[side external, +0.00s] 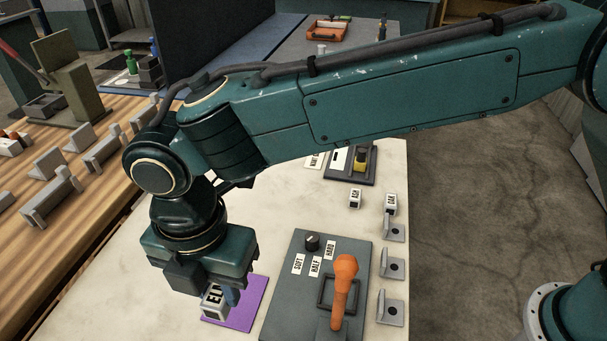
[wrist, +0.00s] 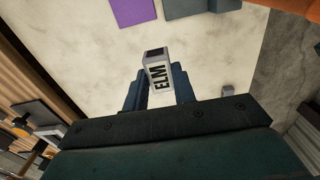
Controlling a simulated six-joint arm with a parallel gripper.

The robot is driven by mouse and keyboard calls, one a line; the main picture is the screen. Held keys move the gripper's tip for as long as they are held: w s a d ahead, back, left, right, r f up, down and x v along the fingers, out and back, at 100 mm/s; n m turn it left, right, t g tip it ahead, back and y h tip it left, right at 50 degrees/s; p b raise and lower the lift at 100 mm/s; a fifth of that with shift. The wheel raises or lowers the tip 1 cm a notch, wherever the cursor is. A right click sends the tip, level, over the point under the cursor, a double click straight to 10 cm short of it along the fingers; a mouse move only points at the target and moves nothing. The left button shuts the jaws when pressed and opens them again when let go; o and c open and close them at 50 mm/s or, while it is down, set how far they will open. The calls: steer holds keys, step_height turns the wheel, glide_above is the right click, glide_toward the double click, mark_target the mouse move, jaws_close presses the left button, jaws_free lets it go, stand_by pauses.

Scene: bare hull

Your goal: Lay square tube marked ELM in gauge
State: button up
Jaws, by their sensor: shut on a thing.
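The square tube marked ELM (side external: 213,298) is light grey with a black label. My gripper (side external: 208,287) is shut on it, low over a purple mat (side external: 245,312). In the wrist view the tube (wrist: 158,72) sits between the two fingers (wrist: 160,90), label towards the camera, with a dark open end. No fixture is clearly labelled as the gauge.
Right of the mat stands a grey panel (side external: 283,290) with a knob (side external: 312,242) and an upright orange lever (side external: 342,290). Tubes marked ASH (side external: 355,198) and OAK (side external: 391,202) stand beyond, near several grey brackets (side external: 391,270). A dark fixture with a yellow part (side external: 360,160) is behind.

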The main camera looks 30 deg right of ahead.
steer(key=shift+r, duration=0.55)
steer(key=shift+w, duration=0.1)
steer(key=w+d, duration=0.9)
steer(key=w, duration=0.6)
steer(key=r, duration=0.2)
glide_above(363, 145)
steer(key=s+a, duration=0.3)
step_height(363, 145, down, 21)
steer(key=shift+s+a+r, duration=0.1)
steer(key=shift+r, duration=0.1)
steer(key=shift+f, duration=0.1)
